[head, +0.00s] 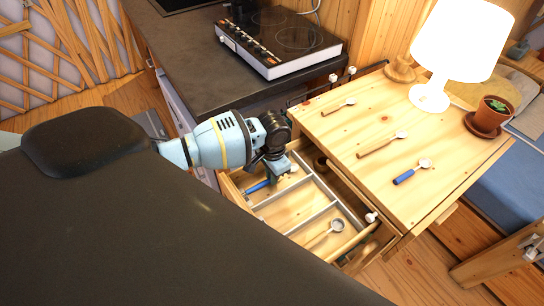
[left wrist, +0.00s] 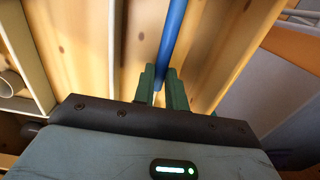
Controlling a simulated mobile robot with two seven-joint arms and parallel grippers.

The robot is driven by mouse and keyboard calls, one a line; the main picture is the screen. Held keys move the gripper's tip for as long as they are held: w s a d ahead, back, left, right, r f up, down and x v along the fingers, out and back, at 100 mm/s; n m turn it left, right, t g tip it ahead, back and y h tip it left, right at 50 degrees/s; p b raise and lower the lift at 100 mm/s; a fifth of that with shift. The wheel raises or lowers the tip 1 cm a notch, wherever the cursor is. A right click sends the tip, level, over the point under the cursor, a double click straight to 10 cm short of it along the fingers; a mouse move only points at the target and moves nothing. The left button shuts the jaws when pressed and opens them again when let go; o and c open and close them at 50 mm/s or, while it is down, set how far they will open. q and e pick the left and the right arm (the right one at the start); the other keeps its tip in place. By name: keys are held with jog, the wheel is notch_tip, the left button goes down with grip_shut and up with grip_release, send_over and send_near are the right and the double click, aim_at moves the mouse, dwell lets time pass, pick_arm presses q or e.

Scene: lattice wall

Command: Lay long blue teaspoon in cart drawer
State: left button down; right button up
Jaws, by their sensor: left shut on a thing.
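The blue teaspoon (head: 257,187) is in my left gripper (head: 276,182), over the far-left compartment of the open cart drawer (head: 292,212). Its blue handle sticks out to the left of the fingers in the head view. In the left wrist view the blue handle (left wrist: 172,35) runs up from between the green fingers (left wrist: 163,88), which are shut on it, above bare wooden boards. I cannot tell whether the spoon touches the drawer floor. Grey dividers split the drawer. My right gripper is not in view.
The cart top (head: 350,178) carries a second, blue-handled spoon (head: 410,172), two wooden-handled spoons (head: 382,144) (head: 340,106), a lamp (head: 440,70) and a potted plant (head: 490,114). A strainer-like utensil (head: 335,227) lies in the nearer compartment. A dark counter with a hob (head: 280,38) stands behind.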

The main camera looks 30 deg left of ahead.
pick_arm(q)
jog(key=shift+f, duration=0.45)
jog(key=c, duration=1.3)
grip_release()
jog(key=shift+c, duration=0.2)
jog(key=o, duration=0.6)
jog(key=shift+o, duration=0.2)
